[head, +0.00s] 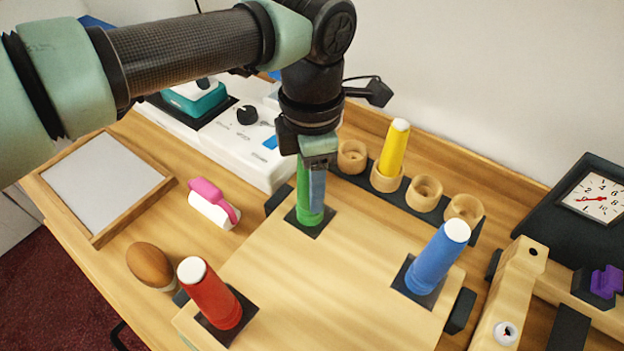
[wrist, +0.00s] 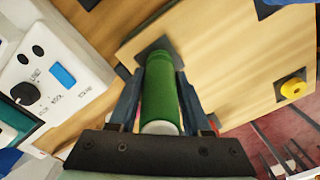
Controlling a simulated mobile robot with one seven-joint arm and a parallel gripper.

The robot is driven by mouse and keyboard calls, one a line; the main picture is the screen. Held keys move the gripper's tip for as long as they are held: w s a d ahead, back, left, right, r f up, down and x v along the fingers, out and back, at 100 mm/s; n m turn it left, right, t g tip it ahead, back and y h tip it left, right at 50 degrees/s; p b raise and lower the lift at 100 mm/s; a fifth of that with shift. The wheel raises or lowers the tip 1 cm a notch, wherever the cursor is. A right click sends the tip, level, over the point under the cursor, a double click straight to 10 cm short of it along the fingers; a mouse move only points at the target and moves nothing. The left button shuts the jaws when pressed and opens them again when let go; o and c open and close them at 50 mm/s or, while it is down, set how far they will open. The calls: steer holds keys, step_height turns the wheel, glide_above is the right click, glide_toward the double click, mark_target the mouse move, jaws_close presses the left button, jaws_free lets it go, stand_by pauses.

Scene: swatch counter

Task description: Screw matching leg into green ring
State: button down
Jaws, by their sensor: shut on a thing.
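My gripper (head: 312,195) is shut on a green leg (head: 303,180), upright at the board's upper left corner. The leg's foot is over a dark square patch (head: 318,232); the green ring there cannot be told apart from the leg. In the wrist view the green leg (wrist: 163,95) lies between the two fingers of my gripper (wrist: 158,82), its white end towards the camera. I cannot tell how deep it is seated. The wooden board (head: 335,285) also bears a red leg (head: 212,295) and a blue leg (head: 437,260), standing on dark patches.
A yellow leg (head: 395,150) stands in a rack of wooden cups (head: 424,192) behind the board. A yellow ring (wrist: 293,88) on the board is empty. A white device (head: 225,145), pink-handled object (head: 213,204), brown egg (head: 150,265) and clock (head: 596,197) stand around.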

steer(key=m+p, duration=0.1)
steer(key=m, duration=0.6)
steer(key=shift+s+p, duration=0.1)
steer(key=shift+p, duration=0.25)
steer(key=m, duration=0.4)
steer(key=shift+p, duration=0.3)
steer(key=m, duration=0.4)
steer(key=shift+m, duration=0.3)
jaws_free()
steer(key=shift+r+p, duration=2.25)
steer(key=shift+r, duration=0.7)
